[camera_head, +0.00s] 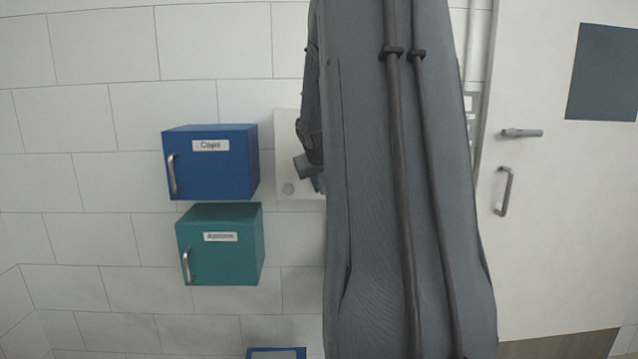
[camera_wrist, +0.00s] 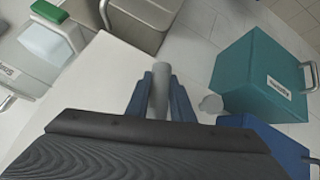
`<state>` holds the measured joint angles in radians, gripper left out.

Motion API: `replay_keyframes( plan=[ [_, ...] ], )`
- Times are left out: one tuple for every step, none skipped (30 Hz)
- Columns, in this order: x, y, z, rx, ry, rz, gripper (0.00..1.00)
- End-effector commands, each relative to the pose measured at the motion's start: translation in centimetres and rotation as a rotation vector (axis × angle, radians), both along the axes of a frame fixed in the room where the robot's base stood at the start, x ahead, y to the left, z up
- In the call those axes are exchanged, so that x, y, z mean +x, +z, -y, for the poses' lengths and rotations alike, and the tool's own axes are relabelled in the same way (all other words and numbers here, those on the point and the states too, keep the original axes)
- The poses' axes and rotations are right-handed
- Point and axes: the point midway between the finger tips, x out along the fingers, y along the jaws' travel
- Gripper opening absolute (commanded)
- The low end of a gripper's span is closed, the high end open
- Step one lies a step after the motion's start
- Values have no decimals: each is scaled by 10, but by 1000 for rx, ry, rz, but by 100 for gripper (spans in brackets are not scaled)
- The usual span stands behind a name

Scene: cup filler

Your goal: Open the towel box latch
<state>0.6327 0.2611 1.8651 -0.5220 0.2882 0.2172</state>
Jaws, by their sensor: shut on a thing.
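A pale box (camera_head: 285,125), which I take to be the towel box, is on the tiled wall in the head view, mostly hidden behind my arm. In the wrist view, my gripper (camera_wrist: 160,84) has its two blue fingers closed on either side of a grey cylindrical piece, apparently the latch (camera_wrist: 161,82). My arm hides most of the gripper in the head view. I see no opened lid or door.
A blue box labelled Caps (camera_head: 225,175) and a teal box labelled Aprons (camera_head: 215,265) hang left of the pale box, each with a metal handle. A white door (camera_head: 540,220) with handles is at right. A clear container (camera_wrist: 40,60) is at upper left in the wrist view.

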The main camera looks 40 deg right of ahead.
Motion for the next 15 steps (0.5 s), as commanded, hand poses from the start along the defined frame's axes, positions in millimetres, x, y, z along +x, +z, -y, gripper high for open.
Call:
replay_keyframes(
  plan=[
    [-1,-1,1,1,-2,-2,0],
    [-1,-1,0,2,-3,-3,0],
    [-1,-1,0,2,-3,-3,0],
    [-1,-1,0,2,-3,-3,0],
    [-1,-1,0,2,-3,-3,24],
    [-1,-2,0,2,-1,-3,31],
    [-1,-1,-1,2,-1,-3,36],
    [0,-1,-1,1,0,-3,39],
    [0,-1,-1,2,0,-3,39],
    [0,-1,-1,2,0,-3,39],
    [0,-1,-1,1,1,-3,39],
    [0,-1,-1,1,1,-3,39],
    [0,-1,-1,1,1,-3,39],
    [0,-1,-1,1,1,-3,39],
    [1,-1,-1,1,1,-3,39]
  ],
)
